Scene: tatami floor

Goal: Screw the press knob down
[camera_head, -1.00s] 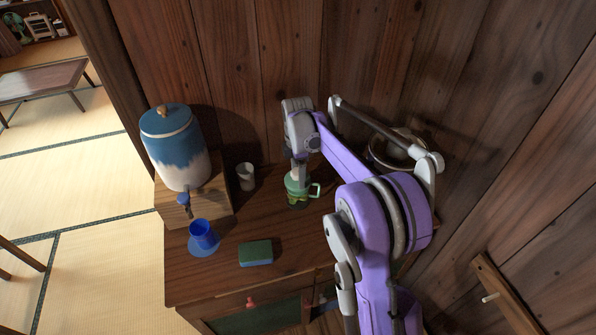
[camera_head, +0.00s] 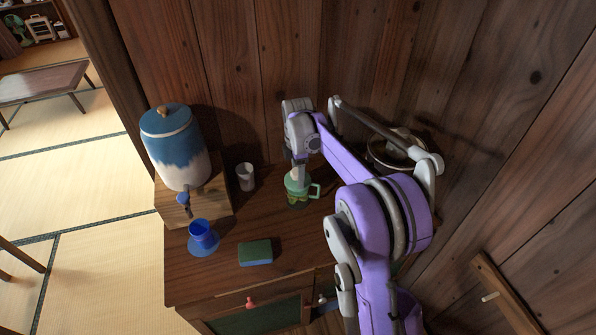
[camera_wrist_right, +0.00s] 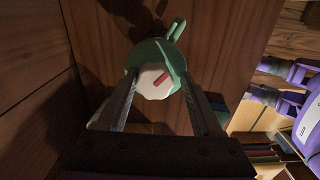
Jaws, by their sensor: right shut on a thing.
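The press is a green, mug-like body with a side handle (camera_head: 300,187), standing on the wooden cabinet top. Its white knob (camera_wrist_right: 155,81) with a red mark faces the right wrist camera. My right gripper (camera_head: 298,168) comes down over the press from above. In the wrist view its two fingers (camera_wrist_right: 158,86) are on either side of the knob, shut on it. The gripper hides most of the knob in the head view. My left gripper is not seen in the head view.
A blue and white dispenser (camera_head: 176,150) stands on a wooden box (camera_head: 208,205) at left. A white cup (camera_head: 245,177), a blue cup (camera_head: 203,234) on a blue coaster (camera_head: 205,248) and a green-blue sponge (camera_head: 255,252) are nearby. A pot (camera_head: 392,150) sits behind my arm. Wooden walls close off the back and right.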

